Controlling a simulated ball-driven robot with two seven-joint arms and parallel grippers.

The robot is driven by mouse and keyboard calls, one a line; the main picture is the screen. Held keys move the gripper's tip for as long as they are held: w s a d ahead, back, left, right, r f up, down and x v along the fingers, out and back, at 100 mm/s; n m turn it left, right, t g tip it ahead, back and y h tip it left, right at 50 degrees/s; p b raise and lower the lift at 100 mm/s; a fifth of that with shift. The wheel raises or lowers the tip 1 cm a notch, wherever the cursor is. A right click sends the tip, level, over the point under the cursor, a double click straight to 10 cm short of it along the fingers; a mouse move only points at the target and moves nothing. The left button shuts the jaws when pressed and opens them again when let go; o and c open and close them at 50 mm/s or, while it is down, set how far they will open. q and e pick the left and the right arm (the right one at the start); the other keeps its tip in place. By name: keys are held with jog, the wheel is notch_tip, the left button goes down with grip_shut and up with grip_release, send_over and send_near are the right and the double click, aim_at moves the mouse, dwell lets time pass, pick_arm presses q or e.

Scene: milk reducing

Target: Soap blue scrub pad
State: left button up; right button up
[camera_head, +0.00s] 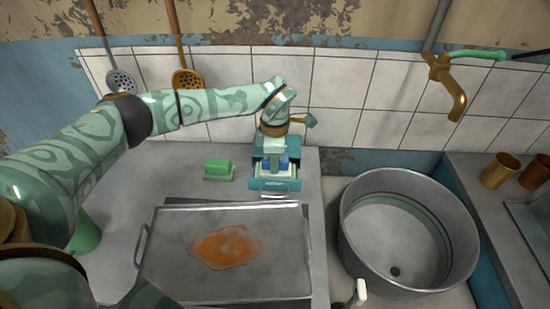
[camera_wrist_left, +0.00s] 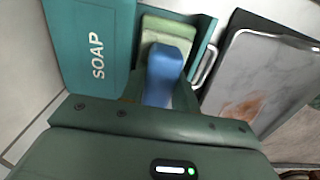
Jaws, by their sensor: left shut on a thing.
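The teal soap box (camera_wrist_left: 92,45), lettered SOAP, stands against the tiled wall; its drawer (camera_head: 275,185) is pulled out at the front. A pale green soap bar (camera_wrist_left: 168,30) lies in the drawer in the left wrist view. My left gripper (camera_head: 276,165) points down over the open drawer and is shut on the blue scrub pad (camera_wrist_left: 163,78). The pad is at the soap; whether it touches the bar is not clear. The fingertips are partly hidden in the wrist view. My right gripper is not in view.
A metal tray (camera_head: 165,275) with an orange stain lies in front of the drawer. A green block (camera_head: 219,169) sits left of the soap box. A round metal basin (camera_head: 352,225) is at right under a brass tap (camera_head: 447,85). Brass cups (camera_head: 500,170) stand far right.

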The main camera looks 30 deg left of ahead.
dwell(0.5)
pick_arm(q)
notch_tip(320, 180, up, 7)
jog(key=p, duration=0.5)
jog(key=shift+p, duration=0.35)
jog(key=shift+f, duration=0.1)
dwell(0.3)
